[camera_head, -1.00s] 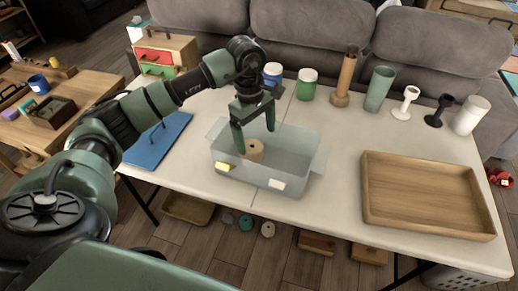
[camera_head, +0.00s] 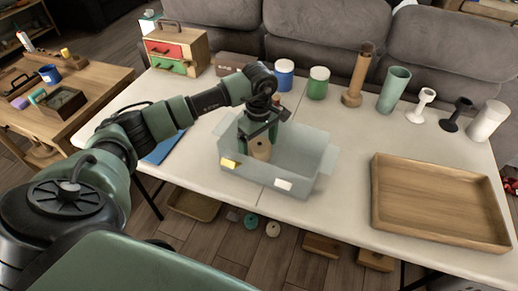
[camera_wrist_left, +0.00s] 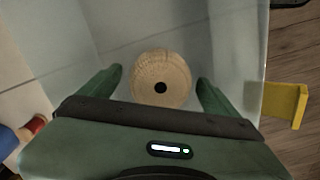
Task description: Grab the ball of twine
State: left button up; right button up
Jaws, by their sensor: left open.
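The ball of twine (camera_head: 261,149) is tan with a dark centre hole and sits inside a clear, pale blue bin (camera_head: 300,163) on the white table. In the left wrist view the ball (camera_wrist_left: 160,72) lies between the two green fingers. My left gripper (camera_head: 259,146) points down into the bin, open, its fingers on either side of the ball. In the wrist view small gaps show between the ball and the fingers (camera_wrist_left: 160,92). The fingers partly hide the ball in the head view. My right gripper is not in view.
A wooden tray (camera_head: 440,238) stands at the table's right. Jars, a brown cylinder (camera_head: 358,75), a green cup (camera_head: 393,90) and goblets line the back.

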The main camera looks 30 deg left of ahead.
pick_arm(q)
jog(key=shift+f, duration=0.35)
jog(key=c, duration=1.5)
jog(key=shift+r, duration=0.15)
